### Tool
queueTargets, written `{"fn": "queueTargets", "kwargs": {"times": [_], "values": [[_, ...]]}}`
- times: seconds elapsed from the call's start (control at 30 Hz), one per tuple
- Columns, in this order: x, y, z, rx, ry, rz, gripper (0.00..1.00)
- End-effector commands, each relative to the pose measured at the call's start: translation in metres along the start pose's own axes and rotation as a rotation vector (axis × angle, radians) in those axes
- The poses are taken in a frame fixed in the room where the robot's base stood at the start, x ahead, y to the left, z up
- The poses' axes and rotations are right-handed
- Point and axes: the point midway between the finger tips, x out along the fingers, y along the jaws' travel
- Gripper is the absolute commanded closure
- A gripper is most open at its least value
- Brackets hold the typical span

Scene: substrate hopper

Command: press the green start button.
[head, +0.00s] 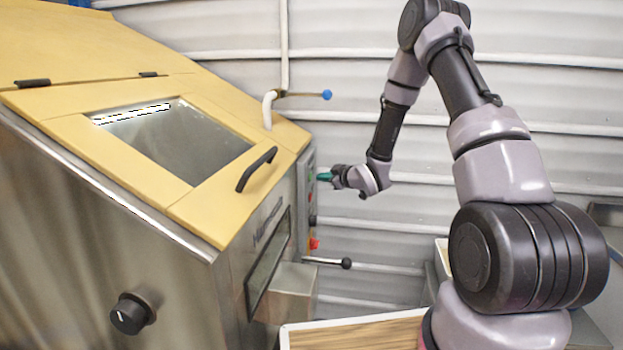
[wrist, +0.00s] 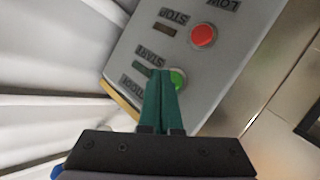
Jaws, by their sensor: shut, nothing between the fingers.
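The green start button (wrist: 177,78) sits on a grey control panel (wrist: 224,62) in the wrist view, next to a label reading START. My gripper (wrist: 161,74) has its green fingers shut together, with the tips overlapping the left part of the button in the picture. I cannot tell whether the tips touch it. A red stop button (wrist: 203,35) is above and to the right of the green one. In the head view my gripper (head: 322,176) is at the panel on the machine's right side; the green button is hidden there.
The steel hopper (head: 85,225) with a yellow lid fills the left.

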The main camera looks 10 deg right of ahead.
Motion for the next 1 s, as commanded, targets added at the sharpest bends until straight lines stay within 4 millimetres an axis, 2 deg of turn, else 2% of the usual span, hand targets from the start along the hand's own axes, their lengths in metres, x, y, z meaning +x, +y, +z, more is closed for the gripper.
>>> {"fn": "queueTargets", "kwargs": {"times": [1.0], "values": [[0.0088,-0.0062,-0.0066,0.000,0.000,0.000,1.00]]}}
